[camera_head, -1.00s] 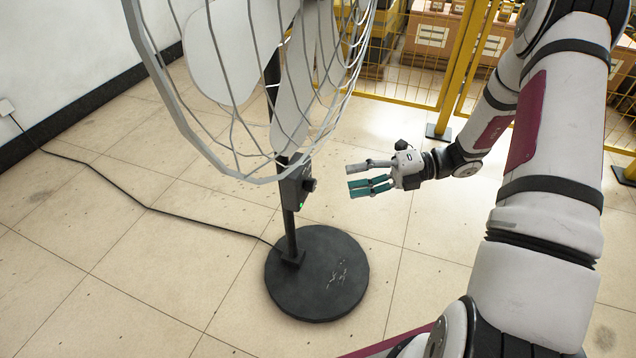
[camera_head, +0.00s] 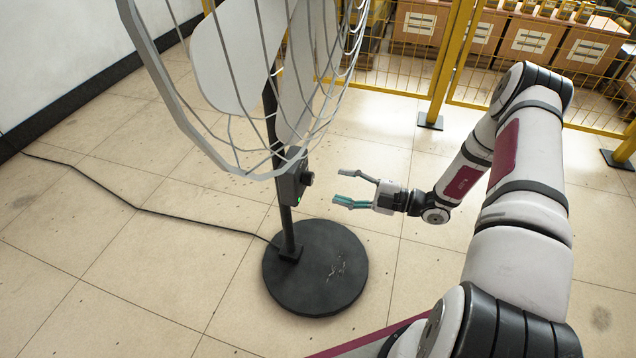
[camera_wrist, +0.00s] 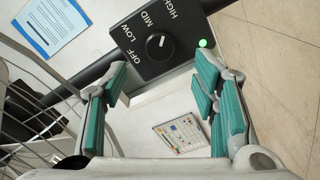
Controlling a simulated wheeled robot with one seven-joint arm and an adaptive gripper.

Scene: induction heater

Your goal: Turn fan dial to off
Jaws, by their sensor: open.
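The fan's dial is a round black knob (camera_head: 307,179) on a dark control box (camera_head: 290,185) on the fan's pole. In the wrist view the knob (camera_wrist: 159,46) sits on the box face, with the labels OFF, LOW, MID and HIGH around it. Its white mark points upward, towards the MID and HIGH side; I cannot tell exactly which. A green light (camera_wrist: 203,43) glows beside it. My gripper (camera_head: 339,187) is open and empty, just right of the knob and apart from it. In the wrist view its teal-padded fingers (camera_wrist: 163,72) stand on both sides, with the knob beyond the gap.
The fan's wire cage (camera_head: 220,90) hangs above and left of the box. Its round black base (camera_head: 315,270) stands on the tiled floor, with a cable (camera_head: 140,207) running left. A yellow fence (camera_head: 440,70) and boxes are behind.

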